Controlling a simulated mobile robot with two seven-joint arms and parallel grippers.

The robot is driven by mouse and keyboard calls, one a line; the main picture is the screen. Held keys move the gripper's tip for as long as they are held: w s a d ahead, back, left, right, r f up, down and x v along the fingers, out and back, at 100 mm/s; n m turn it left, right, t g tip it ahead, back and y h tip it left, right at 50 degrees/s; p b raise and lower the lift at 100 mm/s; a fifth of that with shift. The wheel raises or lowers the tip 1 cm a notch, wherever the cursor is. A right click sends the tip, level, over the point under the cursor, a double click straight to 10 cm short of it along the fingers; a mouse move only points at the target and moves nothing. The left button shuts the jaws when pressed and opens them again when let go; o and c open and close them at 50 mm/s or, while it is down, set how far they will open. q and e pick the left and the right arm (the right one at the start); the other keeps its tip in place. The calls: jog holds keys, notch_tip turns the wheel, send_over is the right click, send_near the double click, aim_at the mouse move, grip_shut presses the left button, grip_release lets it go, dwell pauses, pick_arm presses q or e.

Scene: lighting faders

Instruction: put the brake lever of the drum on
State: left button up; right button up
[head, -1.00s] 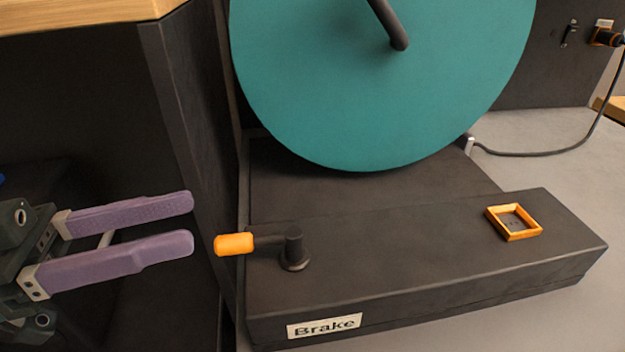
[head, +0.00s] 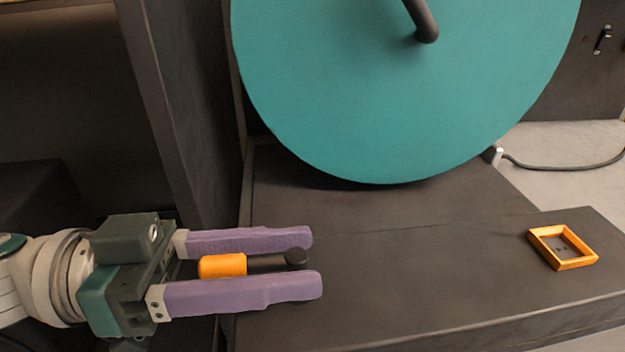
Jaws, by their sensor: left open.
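The brake lever (head: 268,262) has a black arm with an orange grip (head: 222,265) and points left from its pivot on the dark brake box (head: 400,285). My left gripper (head: 318,261) is open, with its two purple fingers on either side of the lever, one beyond it and one nearer. The fingers look apart from the lever; whether either touches it cannot be told. The teal drum (head: 400,100) with a dark crank handle (head: 422,22) stands behind the box. My right gripper is not in view.
An orange square frame (head: 563,247) sits on the right end of the box. A dark upright panel (head: 165,110) stands left of the drum. A grey cable (head: 560,165) runs along the light surface at the right. The box top between lever and frame is clear.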

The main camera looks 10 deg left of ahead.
pick_arm(q)
jog(key=shift+c, duration=0.3)
grip_shut()
dwell(1.1)
